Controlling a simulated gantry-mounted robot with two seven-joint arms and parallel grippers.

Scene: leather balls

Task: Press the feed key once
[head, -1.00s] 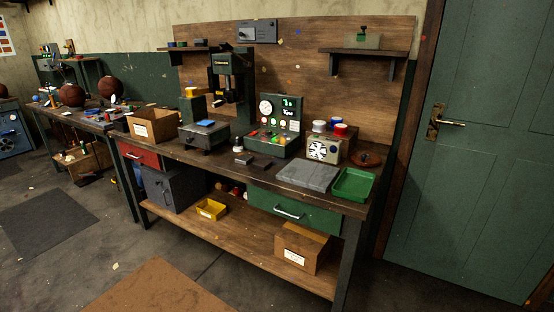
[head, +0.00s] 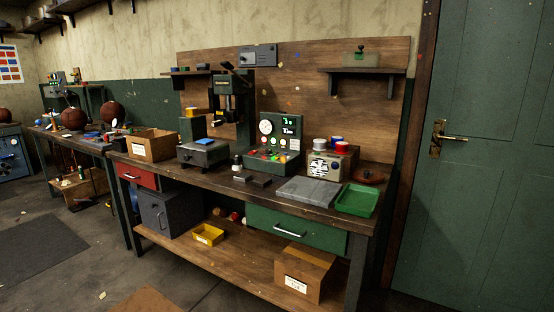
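A green control unit (head: 279,145) stands on the workbench against the back board. It has a round white gauge (head: 266,127), a small lit green display (head: 289,126) and a sloped front with several coloured keys (head: 266,155). The key labels are too small to read, so I cannot tell which one is the feed key. Neither of my grippers is in view, and nothing of mine touches the unit.
A dark press (head: 233,100) and a grey box with a blue plate (head: 203,153) stand left of the unit. A cream box with a round grille (head: 318,166), grey slab (head: 308,190) and green tray (head: 357,199) stand right. A green door (head: 480,150) is at far right.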

